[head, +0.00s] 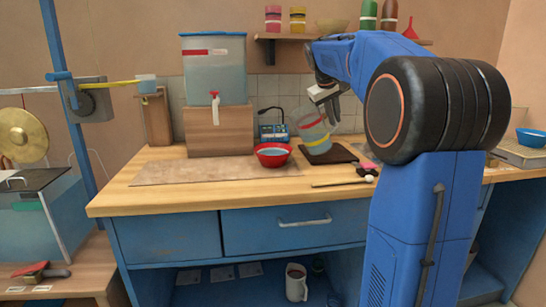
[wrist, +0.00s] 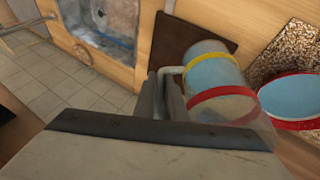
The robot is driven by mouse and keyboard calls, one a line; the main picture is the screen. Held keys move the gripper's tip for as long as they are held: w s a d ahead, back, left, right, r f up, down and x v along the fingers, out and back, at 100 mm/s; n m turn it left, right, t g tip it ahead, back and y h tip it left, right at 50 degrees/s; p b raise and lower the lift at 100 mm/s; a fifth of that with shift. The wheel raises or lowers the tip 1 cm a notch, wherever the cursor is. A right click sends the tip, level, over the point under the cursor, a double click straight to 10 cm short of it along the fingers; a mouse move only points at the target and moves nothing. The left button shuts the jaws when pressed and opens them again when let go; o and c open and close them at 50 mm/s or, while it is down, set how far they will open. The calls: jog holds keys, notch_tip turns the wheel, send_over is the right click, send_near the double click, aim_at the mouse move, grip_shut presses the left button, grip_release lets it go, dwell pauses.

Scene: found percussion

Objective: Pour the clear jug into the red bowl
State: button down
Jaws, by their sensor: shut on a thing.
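The clear jug (head: 313,133) has a red band and a yellow band and shows bluish liquid inside. It is tilted to the left, its mouth toward the red bowl. My gripper (head: 325,93) is shut on the jug's handle, above and right of it. In the wrist view the jug (wrist: 207,71) lies beyond the jaws (wrist: 168,92). The red bowl (head: 273,149) stands on the counter to the left of the jug, with bluish liquid in it. The red bowl also shows at the right of the wrist view (wrist: 283,123). No stream between jug and bowl is clear to see.
A dark board (head: 341,154) lies under the jug. A large clear tank (head: 214,80) with a red tap sits on a wooden block (head: 219,130) behind left. A small blue device (head: 273,131) stands behind the bowl. A long spoon (head: 340,183) lies at the front. A speckled mat (head: 160,173) lies left.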

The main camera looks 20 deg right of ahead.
jog(key=shift+s+d+f+m+t+y+b, duration=0.1)
jog(key=shift+d+f+m+t+y+b, duration=0.1)
jog(key=shift+d+f+y+b, duration=0.4)
jog(key=shift+s+d+f+m+t+y+b, duration=0.1)
jog(key=shift+d+f+m+t+y+b, duration=0.2)
jog(key=shift+f+y, duration=0.65)
jog(key=shift+s+d+f+m+y+b, duration=0.1)
jog(key=shift+d+f+y+b, duration=0.15)
jog(key=shift+d+f+y, duration=0.4)
jog(key=shift+a+f, duration=0.1)
